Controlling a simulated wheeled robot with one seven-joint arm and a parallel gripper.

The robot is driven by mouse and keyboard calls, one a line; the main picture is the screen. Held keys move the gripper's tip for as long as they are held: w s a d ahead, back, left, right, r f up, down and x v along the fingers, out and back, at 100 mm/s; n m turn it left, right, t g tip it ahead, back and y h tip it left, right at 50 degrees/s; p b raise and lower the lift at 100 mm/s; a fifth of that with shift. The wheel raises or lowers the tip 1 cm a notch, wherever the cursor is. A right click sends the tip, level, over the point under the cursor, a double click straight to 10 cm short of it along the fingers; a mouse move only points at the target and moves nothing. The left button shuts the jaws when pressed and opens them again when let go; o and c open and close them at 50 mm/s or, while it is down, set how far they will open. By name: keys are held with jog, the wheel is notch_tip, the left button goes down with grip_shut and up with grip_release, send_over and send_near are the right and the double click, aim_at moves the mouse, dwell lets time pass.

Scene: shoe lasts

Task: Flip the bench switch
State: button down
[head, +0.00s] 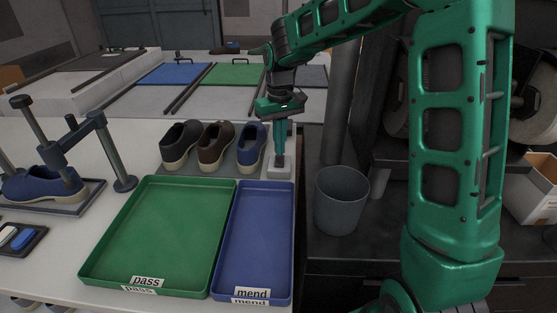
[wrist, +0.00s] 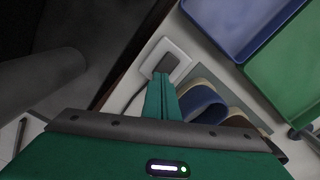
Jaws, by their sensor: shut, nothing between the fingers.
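The bench switch (head: 279,172) is a small pale box with a dark rocker on the bench, behind the blue tray and at the bench's right edge. In the wrist view it is a white plate (wrist: 181,52) with a dark rocker (wrist: 168,64). My gripper (head: 280,156) points down over it, its fingers shut together and empty. In the wrist view the fingertips (wrist: 161,76) are at the rocker's edge. I cannot tell whether they touch it or which way the rocker is set.
Several shoes (head: 215,144) stand in a row left of the switch. A green "pass" tray (head: 160,235) and a blue "mend" tray (head: 255,240) lie in front. A grey bin (head: 341,200) stands right of the bench. A clamp stand (head: 122,183) holds a blue shoe at the left.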

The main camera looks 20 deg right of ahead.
jog(key=shift+f, duration=0.65)
dwell(0.4)
jog(key=shift+r, duration=3.5)
